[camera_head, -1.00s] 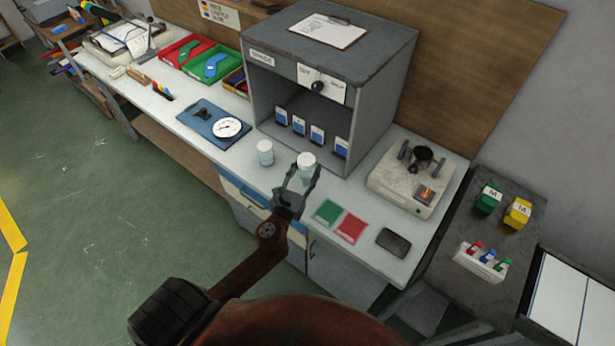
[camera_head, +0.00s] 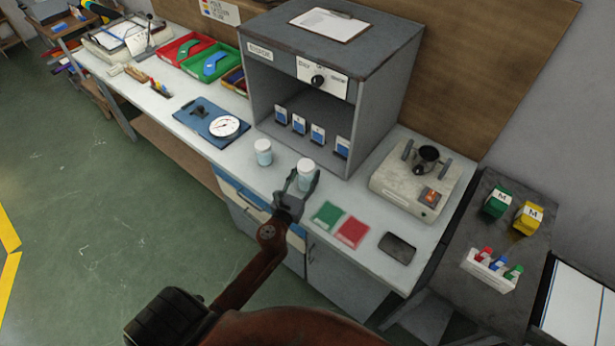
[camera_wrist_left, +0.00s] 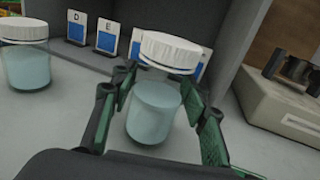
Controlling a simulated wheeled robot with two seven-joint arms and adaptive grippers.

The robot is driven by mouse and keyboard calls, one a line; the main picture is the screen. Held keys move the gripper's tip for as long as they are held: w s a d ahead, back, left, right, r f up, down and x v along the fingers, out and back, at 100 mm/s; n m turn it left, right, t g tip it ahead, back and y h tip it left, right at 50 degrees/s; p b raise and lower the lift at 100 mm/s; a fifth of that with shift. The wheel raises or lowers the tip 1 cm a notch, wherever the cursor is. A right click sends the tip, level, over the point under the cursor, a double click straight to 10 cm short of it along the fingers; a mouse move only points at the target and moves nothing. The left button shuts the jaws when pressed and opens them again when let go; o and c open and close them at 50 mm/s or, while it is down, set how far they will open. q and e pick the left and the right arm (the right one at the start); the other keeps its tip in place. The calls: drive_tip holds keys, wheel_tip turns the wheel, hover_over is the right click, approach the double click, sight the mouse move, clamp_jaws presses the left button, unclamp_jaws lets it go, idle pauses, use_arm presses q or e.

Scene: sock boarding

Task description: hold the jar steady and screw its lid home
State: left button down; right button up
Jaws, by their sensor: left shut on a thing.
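A clear jar with pale blue contents (camera_head: 306,180) and a ribbed white lid (camera_head: 306,165) stands upright at the bench's front, before the grey cabinet. My left gripper (camera_head: 303,180) is around this jar. In the left wrist view, the jar (camera_wrist_left: 154,108) is between the green-padded fingers of the left gripper (camera_wrist_left: 158,112), and its white lid (camera_wrist_left: 170,51) sits on top, above the fingers. I cannot tell how tightly the lid is seated. A second similar jar (camera_head: 263,155) with a white lid stands to the left, apart from the gripper. My right gripper is not in view.
The open grey cabinet (camera_head: 385,95) rises close behind the jars, with several blue-labelled cards inside. A hotplate-like device (camera_head: 400,190) stands right. Green (camera_head: 327,214) and red (camera_head: 352,232) mats and a dark pad (camera_head: 397,246) lie in front of it. A blue board with a gauge (camera_head: 224,126) lies left.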

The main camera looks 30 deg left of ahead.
use_arm(q)
drive_tip(key=shift+f, duration=0.35)
drive_tip(key=c, duration=1.1)
unclamp_jaws()
drive_tip(key=shift+c, duration=0.2)
drive_tip(key=shift+r, duration=0.1)
drive_tip(key=shift+r, duration=0.25)
drive_tip(key=s, duration=0.3)
drive_tip(key=s+d, duration=0.1)
drive_tip(key=s, duration=0.3)
drive_tip(key=s+d+b, duration=0.1)
drive_tip(key=s, duration=0.2)
drive_tip(key=shift+s+f, duration=0.25)
drive_tip(key=shift+s, duration=0.05)
drive_tip(key=shift+s+d+r, duration=0.15)
drive_tip(key=shift+s, duration=0.5)
